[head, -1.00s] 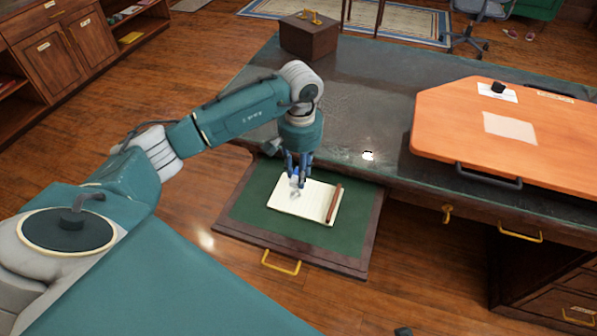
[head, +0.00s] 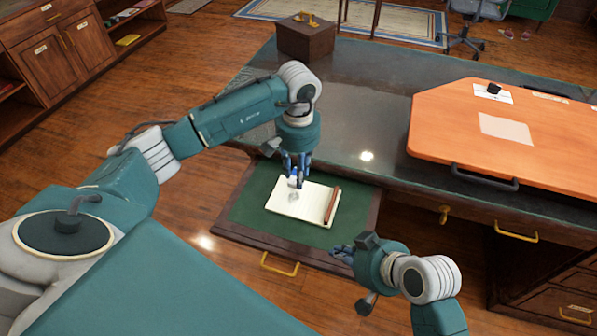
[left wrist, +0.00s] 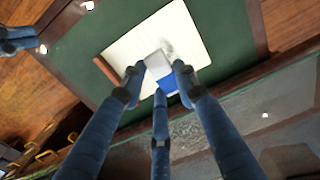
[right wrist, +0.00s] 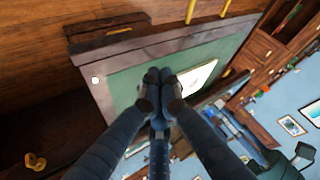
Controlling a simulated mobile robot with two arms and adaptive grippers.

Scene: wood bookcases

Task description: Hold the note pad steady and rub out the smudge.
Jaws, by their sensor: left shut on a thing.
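The open note pad (head: 296,202) lies on a green-topped pull-out board (head: 250,222). A grey smudge (left wrist: 167,48) shows on its page in the left wrist view, partly behind the eraser. My left gripper (head: 297,178) is shut on a white and blue eraser (left wrist: 157,65) over the pad's left part; I cannot tell whether the eraser touches the page. My right gripper (head: 342,253) is near the board's front right corner, apart from the pad. In the right wrist view its fingertips (right wrist: 160,78) are together, with nothing visible between them, and hide part of the pad (right wrist: 198,78).
A brown stick-like strip (head: 332,205) lies along the pad's right side. The board has a brass handle (head: 280,264) in front. The dark desk top (head: 370,110) behind holds a wooden box (head: 306,40) and an orange board (head: 445,120) with a dark handle.

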